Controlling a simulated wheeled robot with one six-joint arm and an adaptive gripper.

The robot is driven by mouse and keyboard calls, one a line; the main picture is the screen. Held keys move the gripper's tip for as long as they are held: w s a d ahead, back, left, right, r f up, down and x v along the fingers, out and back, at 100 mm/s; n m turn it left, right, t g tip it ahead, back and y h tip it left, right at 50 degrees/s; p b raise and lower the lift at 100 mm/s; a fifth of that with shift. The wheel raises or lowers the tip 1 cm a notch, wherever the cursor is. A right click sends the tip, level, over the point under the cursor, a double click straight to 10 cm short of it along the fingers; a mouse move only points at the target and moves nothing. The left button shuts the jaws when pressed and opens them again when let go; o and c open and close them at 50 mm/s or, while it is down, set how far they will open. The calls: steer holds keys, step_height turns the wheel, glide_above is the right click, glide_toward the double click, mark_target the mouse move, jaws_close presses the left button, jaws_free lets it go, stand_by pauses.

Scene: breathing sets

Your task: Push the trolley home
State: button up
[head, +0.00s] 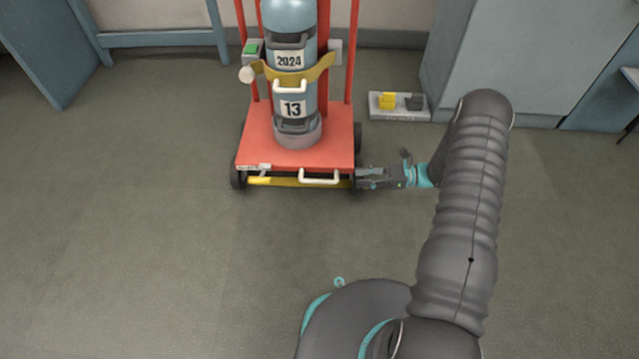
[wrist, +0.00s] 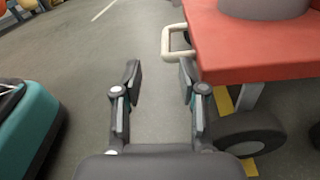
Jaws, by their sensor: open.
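The red trolley (head: 257,148) stands upright on its wheels in the head view, carrying a blue-grey cylinder (head: 294,87) marked 2024 and 13, held by a yellow strap (head: 318,72). A cream handle (head: 320,179) sticks out of its front edge, and a yellow bar (head: 272,182) runs below. My gripper (head: 366,178) is open at the trolley's front right corner. In the wrist view my gripper (wrist: 160,80) has nothing between its fingers. The handle (wrist: 176,40) lies just beyond the right finger; I cannot tell whether they touch. The deck (wrist: 255,58) is to the right.
A low grey tray (head: 399,115) with a yellow block (head: 387,100) and a dark block (head: 414,102) is on the floor right of the trolley. A grey-blue cabinet (head: 520,60) stands at the back right. The floor (head: 150,240) in front and left is clear.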

mark_target(319, 181)
steer(key=shift+m+t+y, duration=0.3)
steer(key=shift+m+t, duration=0.2)
steer(key=shift+m, duration=0.1)
steer(key=a+f, duration=0.1)
steer(key=a, duration=0.3)
steer(key=a+f, duration=0.1)
steer(key=a, duration=0.4)
steer(key=a+f, duration=0.1)
steer(key=a, duration=0.3)
steer(key=shift+w+a, duration=0.15)
steer(key=shift+a, duration=0.1)
jaws_close()
